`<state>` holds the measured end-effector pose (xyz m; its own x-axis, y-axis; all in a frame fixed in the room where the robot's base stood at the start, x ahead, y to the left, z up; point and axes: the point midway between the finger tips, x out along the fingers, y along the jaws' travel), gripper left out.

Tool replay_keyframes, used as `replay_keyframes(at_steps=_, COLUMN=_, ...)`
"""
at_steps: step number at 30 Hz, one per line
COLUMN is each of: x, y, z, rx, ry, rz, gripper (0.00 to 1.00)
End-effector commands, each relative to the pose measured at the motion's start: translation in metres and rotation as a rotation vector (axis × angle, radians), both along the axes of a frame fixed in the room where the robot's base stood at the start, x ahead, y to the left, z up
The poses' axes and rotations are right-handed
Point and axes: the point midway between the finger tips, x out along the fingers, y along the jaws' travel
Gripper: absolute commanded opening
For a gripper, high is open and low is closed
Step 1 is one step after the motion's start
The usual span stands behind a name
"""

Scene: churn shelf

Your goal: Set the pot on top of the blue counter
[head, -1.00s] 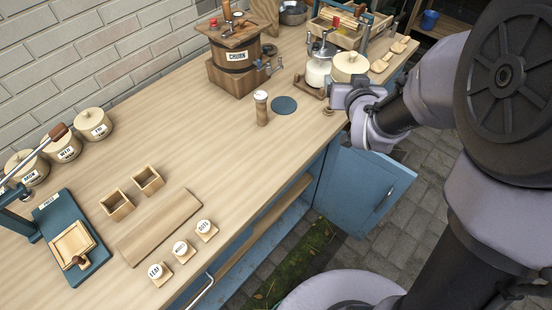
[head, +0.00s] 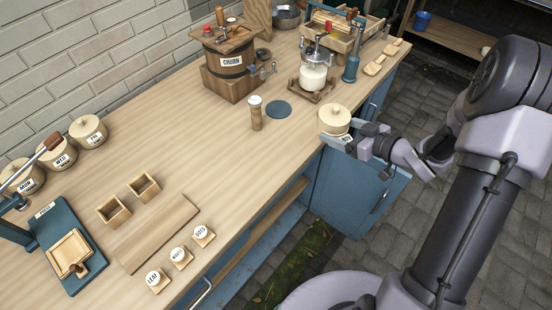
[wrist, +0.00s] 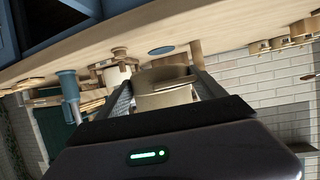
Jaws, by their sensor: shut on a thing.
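The pot (head: 334,119) is round and cream with a knobbed lid and a label partly hidden by my gripper. My gripper (head: 340,139) is shut on it from the right, one finger on each side. The pot is at the front edge of the blue counter (head: 190,110), which has a pale wood top and blue cabinet sides. I cannot tell whether its base touches the top. In the wrist view the pot (wrist: 166,92) sits between the two fingers (wrist: 164,88), with the counter (wrist: 225,22) behind it.
A blue mat disc (head: 278,109) and a wooden shaker (head: 256,114) stand left of the pot. An open blue door (head: 362,192) hangs below.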

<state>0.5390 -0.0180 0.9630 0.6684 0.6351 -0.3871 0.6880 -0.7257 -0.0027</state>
Motion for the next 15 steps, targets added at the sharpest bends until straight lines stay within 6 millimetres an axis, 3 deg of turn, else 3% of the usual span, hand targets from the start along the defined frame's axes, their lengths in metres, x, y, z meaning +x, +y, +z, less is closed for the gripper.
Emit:
replay_keyframes(at_steps=3, x=-0.021, y=-0.002, z=-0.016, rx=0.001, ry=0.0, rz=0.087, gripper=0.4)
replay_keyframes(at_steps=8, x=-0.037, y=0.001, z=-0.025, rx=-0.001, ry=-0.002, rz=0.147, gripper=0.4)
replay_keyframes(at_steps=15, x=-0.041, y=0.039, z=-0.032, rx=-0.002, ry=-0.001, rz=0.155, gripper=0.4)
